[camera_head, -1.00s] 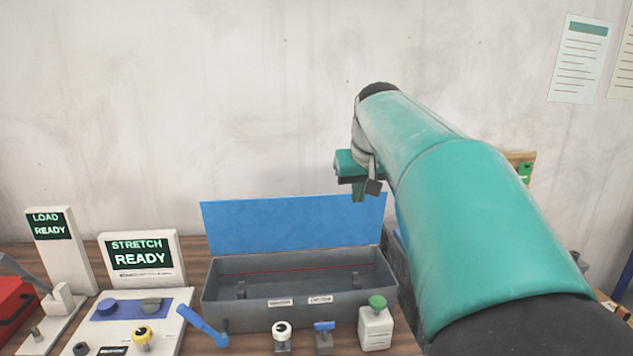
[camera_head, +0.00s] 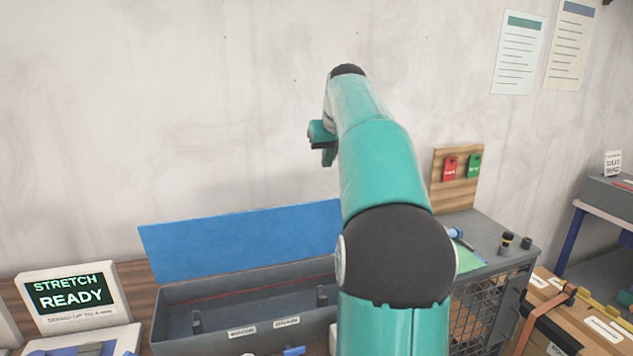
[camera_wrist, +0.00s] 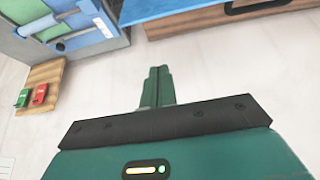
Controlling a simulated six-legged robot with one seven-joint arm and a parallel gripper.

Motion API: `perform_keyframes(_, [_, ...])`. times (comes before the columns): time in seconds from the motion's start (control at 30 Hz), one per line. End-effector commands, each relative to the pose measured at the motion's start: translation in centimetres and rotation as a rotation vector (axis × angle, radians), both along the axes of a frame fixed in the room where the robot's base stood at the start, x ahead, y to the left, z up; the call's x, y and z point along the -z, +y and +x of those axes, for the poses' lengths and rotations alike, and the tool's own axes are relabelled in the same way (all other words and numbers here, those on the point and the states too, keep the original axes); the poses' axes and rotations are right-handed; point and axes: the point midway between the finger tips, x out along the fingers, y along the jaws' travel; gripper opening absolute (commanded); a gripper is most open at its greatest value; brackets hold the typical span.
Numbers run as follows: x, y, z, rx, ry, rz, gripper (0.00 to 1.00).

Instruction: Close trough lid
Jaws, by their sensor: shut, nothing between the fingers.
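The trough (camera_head: 230,338) is a long grey box on the wooden bench, low in the head view. Its blue lid (camera_head: 240,240) stands open, raised along the trough's back side near the wall. The inside shows, with a thin red line along it. My gripper (camera_head: 324,155) is above the lid's right part in the head view, apart from it, with nothing held. In the wrist view my gripper (camera_wrist: 158,85) has its green fingers together, and a blue edge, probably the lid (camera_wrist: 165,10), shows at the top. My arm hides the trough's right end.
A STRETCH READY display (camera_head: 70,293) stands left of the trough. To the right are a grey mesh-sided cabinet (camera_head: 490,235), a wooden board (camera_head: 455,180) with red and green tags, and a brown case (camera_head: 570,315). The wall behind is clear apart from posters (camera_head: 520,55).

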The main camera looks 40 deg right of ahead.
Motion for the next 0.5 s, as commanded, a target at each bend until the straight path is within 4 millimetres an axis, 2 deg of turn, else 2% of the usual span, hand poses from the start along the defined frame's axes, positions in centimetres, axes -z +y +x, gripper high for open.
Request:
perform_keyframes(0.23, [3.3, -0.6, 1.2, -0.002, 0.004, 0.006, 0.0])
perform_keyframes(0.5, [7.7, -1.4, 3.6, -0.005, 0.004, 0.005, 0.0])
